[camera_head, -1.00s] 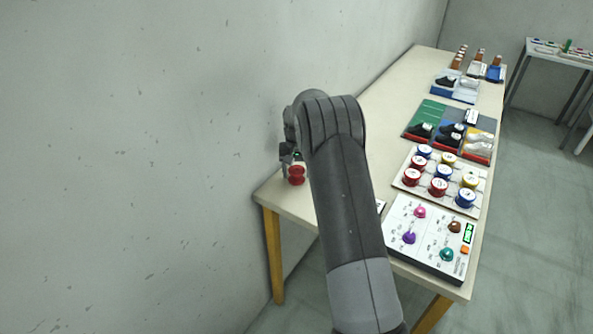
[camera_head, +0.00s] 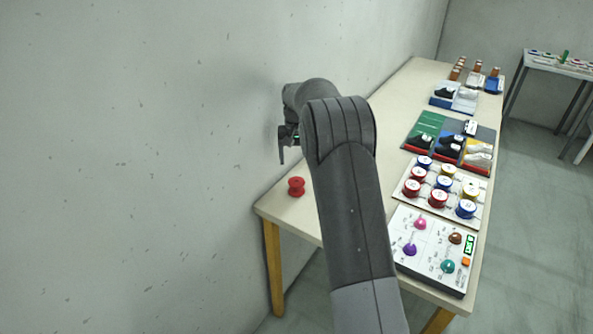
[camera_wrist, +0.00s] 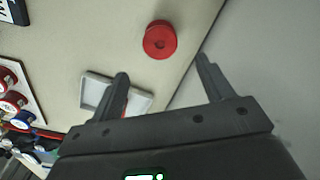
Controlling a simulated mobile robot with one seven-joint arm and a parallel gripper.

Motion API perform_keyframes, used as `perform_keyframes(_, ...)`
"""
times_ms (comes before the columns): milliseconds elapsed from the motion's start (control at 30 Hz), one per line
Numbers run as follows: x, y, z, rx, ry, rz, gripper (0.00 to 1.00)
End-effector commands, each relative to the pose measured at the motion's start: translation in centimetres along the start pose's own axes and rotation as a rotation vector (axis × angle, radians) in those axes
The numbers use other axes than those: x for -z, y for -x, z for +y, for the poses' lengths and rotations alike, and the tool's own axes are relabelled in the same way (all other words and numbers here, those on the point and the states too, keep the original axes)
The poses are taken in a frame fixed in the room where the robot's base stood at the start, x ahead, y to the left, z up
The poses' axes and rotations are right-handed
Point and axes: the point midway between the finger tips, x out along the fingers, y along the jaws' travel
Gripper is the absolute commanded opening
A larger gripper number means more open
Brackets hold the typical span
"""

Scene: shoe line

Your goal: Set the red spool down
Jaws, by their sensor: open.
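The red spool (camera_head: 296,187) stands upright on the bare near-left corner of the table, close to the wall. In the wrist view the red spool (camera_wrist: 160,40) shows from above, beyond the fingertips and apart from them. My gripper (camera_head: 286,157) is above the spool in the head view, with one finger showing and the rest partly hidden by my arm. In the wrist view my gripper (camera_wrist: 162,68) is open, its two fingers wide apart with nothing between them.
The table (camera_head: 384,102) runs along the wall. A board of several red, blue and yellow spools (camera_head: 463,214) and a white panel with coloured knobs (camera_head: 432,236) lie on its right side. A small grey tray (camera_wrist: 98,88) lies near one finger. Shoe trays stand farther back.

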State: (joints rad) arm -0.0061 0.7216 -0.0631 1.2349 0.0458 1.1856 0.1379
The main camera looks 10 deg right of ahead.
Motion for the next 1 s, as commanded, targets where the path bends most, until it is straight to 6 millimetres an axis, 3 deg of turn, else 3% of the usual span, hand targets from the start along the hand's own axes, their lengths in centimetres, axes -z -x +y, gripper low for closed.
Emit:
perform_keyframes(233,-0.4,2.6,0.1,0.002,0.001,0.008,0.73)
perform_keyframes(367,-2.3,5.5,0.4,0.009,0.009,0.034,0.73)
perform_keyframes(700,-12.1,14.6,1.8,0.036,0.05,0.15,0.73)
perform_keyframes(1000,-22.5,18.9,3.2,0.051,0.092,0.253,0.73)
